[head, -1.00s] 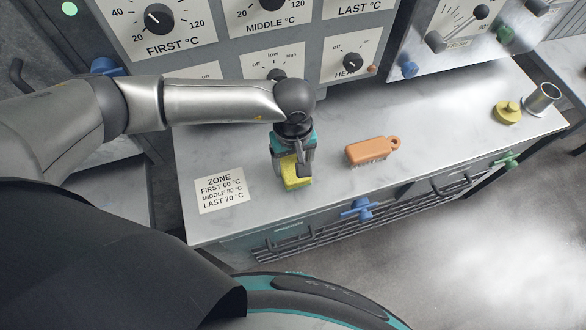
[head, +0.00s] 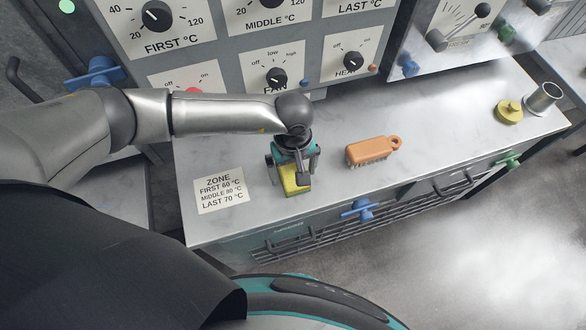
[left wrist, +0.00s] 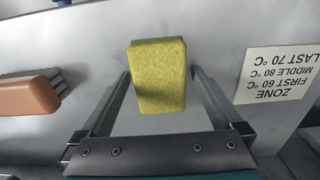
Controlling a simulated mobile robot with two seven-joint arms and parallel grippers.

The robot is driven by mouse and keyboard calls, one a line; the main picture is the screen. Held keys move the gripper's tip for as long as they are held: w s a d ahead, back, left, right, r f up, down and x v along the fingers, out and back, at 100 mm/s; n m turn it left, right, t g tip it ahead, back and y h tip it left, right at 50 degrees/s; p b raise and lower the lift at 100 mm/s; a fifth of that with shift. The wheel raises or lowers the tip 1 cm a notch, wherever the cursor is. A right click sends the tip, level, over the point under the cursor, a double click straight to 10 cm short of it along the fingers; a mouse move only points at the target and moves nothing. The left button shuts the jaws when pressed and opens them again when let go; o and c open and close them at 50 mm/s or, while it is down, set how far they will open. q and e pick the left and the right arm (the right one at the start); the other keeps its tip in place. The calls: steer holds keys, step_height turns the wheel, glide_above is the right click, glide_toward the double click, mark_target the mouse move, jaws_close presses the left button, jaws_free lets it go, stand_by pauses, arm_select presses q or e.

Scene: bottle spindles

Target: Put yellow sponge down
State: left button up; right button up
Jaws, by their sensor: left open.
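The yellow sponge (head: 293,182) rests on the metal counter (head: 430,130), just right of the zone label. It also shows in the left wrist view (left wrist: 158,77), between my finger tips with a gap on each side. My left gripper (head: 292,178) is open and points down around the sponge, its fingers apart from it. The gripper hides part of the sponge in the head view. My right gripper is in neither view.
An orange brush (head: 371,150) lies to the right of the sponge. A yellow weight-like piece (head: 508,112) and a metal cup (head: 543,96) stand at the far right. A zone label (head: 220,190) lies at left.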

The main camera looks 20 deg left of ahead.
mark_target(293, 171)
arm_select(q)
steer(key=shift+r, duration=0.1)
step_height(293, 171, up, 12)
steer(key=p, duration=0.1)
stand_by(0.4)
stand_by(0.5)
